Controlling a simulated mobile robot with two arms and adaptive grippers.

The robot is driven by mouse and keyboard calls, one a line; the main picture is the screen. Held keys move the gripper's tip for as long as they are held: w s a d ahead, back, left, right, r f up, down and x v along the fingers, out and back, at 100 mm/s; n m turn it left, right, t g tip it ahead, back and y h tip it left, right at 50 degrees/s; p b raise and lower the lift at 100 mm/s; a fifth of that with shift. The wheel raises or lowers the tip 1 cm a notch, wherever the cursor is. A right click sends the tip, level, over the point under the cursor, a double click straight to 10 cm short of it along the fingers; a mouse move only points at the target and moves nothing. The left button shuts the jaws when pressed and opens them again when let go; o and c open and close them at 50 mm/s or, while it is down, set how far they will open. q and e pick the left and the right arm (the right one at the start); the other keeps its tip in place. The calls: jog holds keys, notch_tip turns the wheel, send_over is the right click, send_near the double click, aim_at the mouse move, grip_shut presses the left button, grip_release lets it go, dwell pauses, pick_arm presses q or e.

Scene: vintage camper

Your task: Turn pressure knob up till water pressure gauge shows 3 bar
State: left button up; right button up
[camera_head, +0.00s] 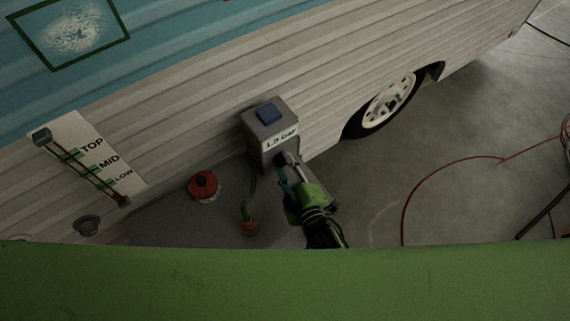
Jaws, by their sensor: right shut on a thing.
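My right gripper (286,167) comes up from below and is shut at the lower front of the box, just under the display. The pressure knob is hidden behind its fingers, so I cannot make out its shape or angle. My left gripper is not in view.
A red-capped round fitting (204,185) and a green hose (248,192) with an orange end are left of my right gripper. A TOP/MID/LOW level gauge (88,160) is at left. A wheel (388,104) is at right. A red hose (430,178) lies on the floor.

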jog(key=shift+r+m+g+y+p, duration=0.3)
jog(key=shift+m+p, duration=0.5)
jog(key=shift+p, duration=0.5)
jog(key=shift+w+d+m+g+y+p, duration=0.15)
jog(key=shift+m+g+y+p, duration=0.25)
jog(key=shift+m+p, duration=0.65)
jog(key=shift+d+f+m+g+y+p, duration=0.15)
jog(key=shift+m+g+y+p, duration=0.3)
jog(key=shift+m, duration=0.5)
jog(key=shift+w+m+y, duration=0.1)
jog(key=shift+m+y, duration=0.15)
jog(key=shift+m, duration=0.35)
jog(key=shift+d+f+m+g+y+b, duration=0.15)
jog(key=shift+m+g+y+b, duration=0.2)
jog(key=shift+m, duration=0.25)
jog(key=shift+w+d+f+m+y+b, duration=0.15)
jog(key=shift+m+y+b, duration=0.3)
jog(key=shift+m+b, duration=0.6)
jog(key=m+b, duration=0.1)
jog(key=b, duration=0.1)
jog(key=m+y+b, duration=0.1)
jog(key=m+b, duration=0.1)
jog(key=shift+f+g+y+b, duration=0.15)
jog(key=shift+g+y+b, duration=0.15)
jog(key=shift+g+b, duration=0.1)
jog(key=shift+r+m+y+b, duration=0.2)
jog(key=shift+m+y+b, duration=0.3)
jog(key=shift+m+b, duration=0.65)
